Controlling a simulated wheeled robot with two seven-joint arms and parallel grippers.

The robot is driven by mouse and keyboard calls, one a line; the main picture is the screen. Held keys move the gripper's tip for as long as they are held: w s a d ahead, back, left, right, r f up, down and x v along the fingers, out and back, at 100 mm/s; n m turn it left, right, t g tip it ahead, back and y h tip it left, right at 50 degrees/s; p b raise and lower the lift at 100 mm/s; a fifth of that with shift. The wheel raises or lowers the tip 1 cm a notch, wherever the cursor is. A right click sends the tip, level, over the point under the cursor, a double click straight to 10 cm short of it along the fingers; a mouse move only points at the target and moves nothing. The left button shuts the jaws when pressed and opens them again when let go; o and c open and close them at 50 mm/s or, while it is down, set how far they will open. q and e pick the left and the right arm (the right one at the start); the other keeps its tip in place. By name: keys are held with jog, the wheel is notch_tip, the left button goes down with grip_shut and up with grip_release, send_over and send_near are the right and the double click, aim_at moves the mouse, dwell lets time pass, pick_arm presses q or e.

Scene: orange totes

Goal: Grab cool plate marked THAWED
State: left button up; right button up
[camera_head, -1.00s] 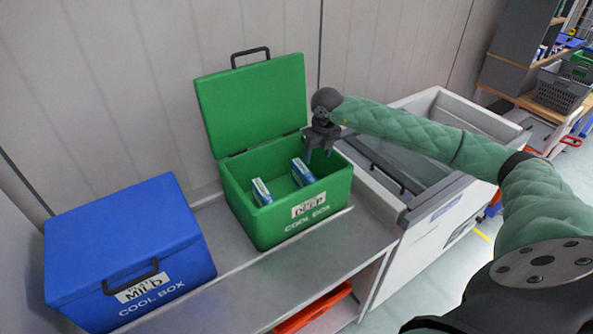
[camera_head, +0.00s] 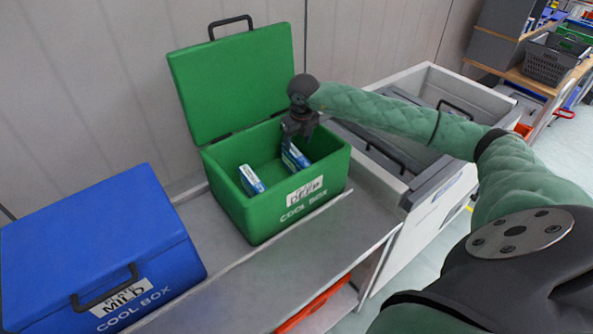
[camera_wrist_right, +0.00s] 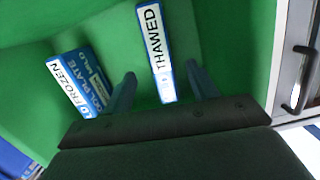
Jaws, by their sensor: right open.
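The cool plate marked THAWED (camera_wrist_right: 155,50) stands inside the open green cool box (camera_head: 247,208), towards its right side. It also shows in the head view (camera_head: 294,157), partly hidden by my right gripper. My right gripper (camera_head: 297,138) is open above the plate, and in the wrist view its fingers (camera_wrist_right: 160,82) lie on either side of the plate's near end. A second plate marked FROZEN (camera_wrist_right: 76,86) stands in the left part of the same box and also shows in the head view (camera_head: 251,179). My left gripper is not in view.
A closed blue cool box (camera_head: 95,235) stands to the left on the same grey shelf (camera_head: 300,245). The green lid (camera_head: 235,80) is raised at the back. A white chest with an open top (camera_head: 440,205) stands at the right. An orange tote (camera_head: 315,305) lies below the shelf.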

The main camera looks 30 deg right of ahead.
aim_at(298, 154)
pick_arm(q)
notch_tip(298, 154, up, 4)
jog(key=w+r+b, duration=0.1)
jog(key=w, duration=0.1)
pick_arm(e)
notch_tip(298, 154, down, 3)
jog(key=shift+w+r, duration=0.1)
jog(key=shift+r, duration=0.05)
jog(key=shift+w+f+p, duration=0.1)
jog(key=shift+f+p, duration=0.35)
jog(key=shift+f, duration=0.7)
notch_tip(298, 154, down, 4)
jog(key=p, duration=0.2)
jog(key=shift+r+p, duration=0.15)
jog(key=shift+p, duration=0.25)
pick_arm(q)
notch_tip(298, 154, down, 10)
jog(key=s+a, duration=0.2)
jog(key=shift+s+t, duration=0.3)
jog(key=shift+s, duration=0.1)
pick_arm(e)
jog(key=shift+w+f, duration=0.1)
jog(key=shift+f, duration=0.65)
jog(key=c, duration=1.2)
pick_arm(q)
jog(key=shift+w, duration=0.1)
pick_arm(e)
grip_shut()
